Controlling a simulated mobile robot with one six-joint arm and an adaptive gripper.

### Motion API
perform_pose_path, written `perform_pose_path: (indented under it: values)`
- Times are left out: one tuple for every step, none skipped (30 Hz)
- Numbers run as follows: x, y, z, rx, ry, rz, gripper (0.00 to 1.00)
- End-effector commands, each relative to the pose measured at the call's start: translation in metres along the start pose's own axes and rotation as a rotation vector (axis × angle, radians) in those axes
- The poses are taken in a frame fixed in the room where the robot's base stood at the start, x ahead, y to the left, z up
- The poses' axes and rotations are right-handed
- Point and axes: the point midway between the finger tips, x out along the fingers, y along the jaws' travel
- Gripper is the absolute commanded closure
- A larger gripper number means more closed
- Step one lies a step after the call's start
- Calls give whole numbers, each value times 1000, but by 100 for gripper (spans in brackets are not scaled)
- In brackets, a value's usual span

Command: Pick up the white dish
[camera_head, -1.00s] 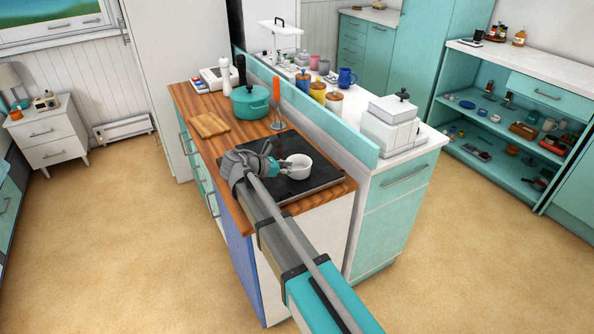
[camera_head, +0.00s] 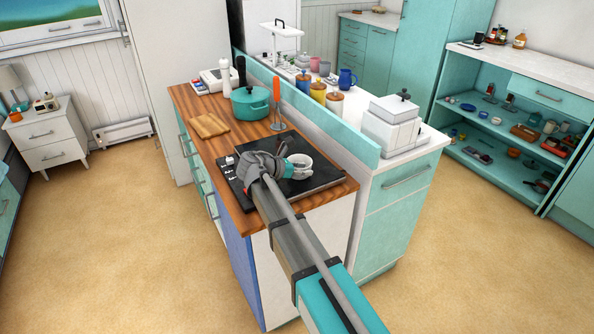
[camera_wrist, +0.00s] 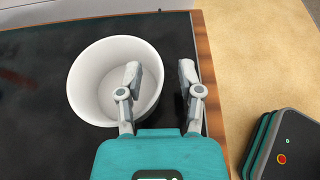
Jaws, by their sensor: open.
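The white dish (camera_head: 300,165) is a small round bowl standing upright on the black hob (camera_head: 316,182). My gripper (camera_wrist: 158,76) is open. Its left finger is over the inside of the bowl near the right wall, and its right finger is outside, so the right rim lies between them. I cannot tell whether either finger touches it. In the head view my gripper (camera_head: 287,160) is at the bowl's left side and partly hides it.
The hob is set in a wooden worktop (camera_head: 185,100). A teal pot (camera_head: 251,103), an orange-handled utensil (camera_head: 277,110) and a cutting board (camera_head: 209,126) stand further back. A teal partition (camera_head: 330,120) runs along the right side.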

Motion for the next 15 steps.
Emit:
perform_pose_path:
  values:
    - [0, 0, 0, 0, 0, 0, 52]
    - [0, 0, 0, 0, 0, 0, 52]
    - [0, 0, 0, 0, 0, 0, 52]
    - [0, 0, 0, 0, 0, 0, 52]
    - [0, 0, 0, 0, 0, 0, 52]
    - [0, 0, 0, 0, 0, 0, 52]
    - [0, 0, 0, 0, 0, 0, 52]
    - [0, 0, 0, 0, 0, 0, 52]
    - [0, 0, 0, 0, 0, 0, 56]
    - [0, 0, 0, 0, 0, 0, 62]
    - [0, 0, 0, 0, 0, 0, 67]
    - [0, 0, 0, 0, 0, 0, 75]
    - [0, 0, 0, 0, 0, 0, 80]
    - [0, 0, 0, 0, 0, 0, 86]
    - [0, 0, 0, 0, 0, 0, 93]
